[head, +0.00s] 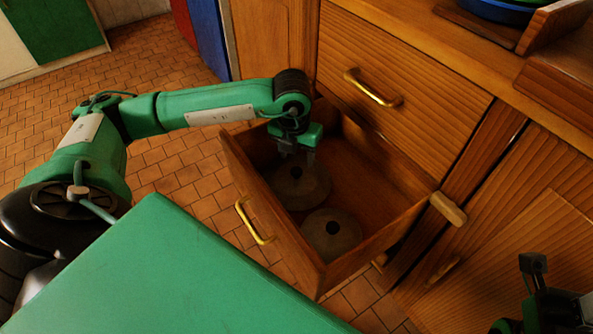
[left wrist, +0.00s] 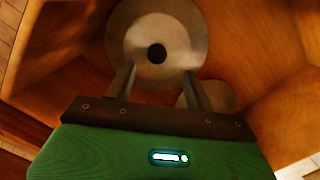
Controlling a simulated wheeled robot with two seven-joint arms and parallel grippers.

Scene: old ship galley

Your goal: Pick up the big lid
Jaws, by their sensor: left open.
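The wooden drawer (head: 281,230) stands pulled out, its walls close around my left gripper. A closed drawer front with a brass handle (head: 372,88) is just above. A green surface (head: 165,275) fills the lower left. Part of my right arm shows at bottom right.

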